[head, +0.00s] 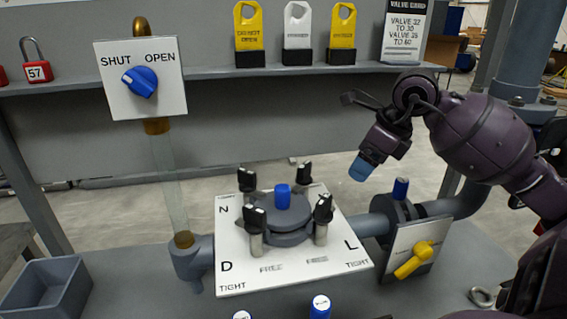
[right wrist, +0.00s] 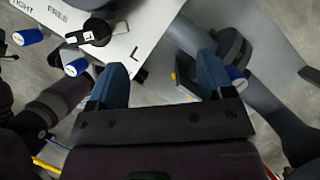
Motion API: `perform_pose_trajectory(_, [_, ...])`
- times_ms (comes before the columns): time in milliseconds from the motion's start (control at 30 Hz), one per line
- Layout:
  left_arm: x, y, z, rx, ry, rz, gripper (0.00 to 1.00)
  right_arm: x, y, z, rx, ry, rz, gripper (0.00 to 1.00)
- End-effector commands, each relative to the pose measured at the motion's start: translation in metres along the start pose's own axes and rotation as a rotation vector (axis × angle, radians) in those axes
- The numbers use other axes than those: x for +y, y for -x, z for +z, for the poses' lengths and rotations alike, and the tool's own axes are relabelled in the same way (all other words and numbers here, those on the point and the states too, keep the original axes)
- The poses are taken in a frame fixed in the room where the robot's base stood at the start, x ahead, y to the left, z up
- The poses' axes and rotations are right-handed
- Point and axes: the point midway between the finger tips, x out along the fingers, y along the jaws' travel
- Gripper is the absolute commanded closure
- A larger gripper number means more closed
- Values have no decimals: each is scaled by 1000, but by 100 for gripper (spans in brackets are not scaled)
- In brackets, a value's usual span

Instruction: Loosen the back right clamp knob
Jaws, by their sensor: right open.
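The back right clamp knob (head: 304,172) is black with a white mark and stands upright behind the round grey lid (head: 283,225). The other clamp knobs are the back left (head: 247,180), front left (head: 256,219) and front right (head: 323,209). They stand around the lid on a white plate (head: 340,264) lettered TIGHT and FREE. My right gripper (head: 362,168) is to the right of the back right knob, above the pipe and apart from it. In the right wrist view its blue fingers (right wrist: 161,72) are spread and empty. A black knob (right wrist: 97,32) lies left of them. My left gripper is not seen.
A blue SHUT/OPEN switch (head: 140,82) is at the left. A shelf (head: 200,73) with tags spans the back. A grey bin (head: 47,289) sits front left.

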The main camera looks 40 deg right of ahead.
Motion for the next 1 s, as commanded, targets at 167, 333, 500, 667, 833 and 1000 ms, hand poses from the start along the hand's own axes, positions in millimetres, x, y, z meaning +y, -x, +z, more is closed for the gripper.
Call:
perform_pose_trajectory(167, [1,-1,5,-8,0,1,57,-1,-4,10,2,1,-5,26])
perform_pose_trajectory(333, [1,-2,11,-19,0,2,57,-1,-12,28,1,2,-4,26])
perform_pose_trajectory(500, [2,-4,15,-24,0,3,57,-1,-20,46,2,1,-4,26])
perform_pose_trajectory(667, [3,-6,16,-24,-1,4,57,-1,-26,61,1,0,-2,26])
perform_pose_trajectory(833, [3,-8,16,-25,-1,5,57,-1,-33,76,1,0,-1,26])
perform_pose_trajectory(1000, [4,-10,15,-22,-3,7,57,-1,-38,91,0,0,-1,26])
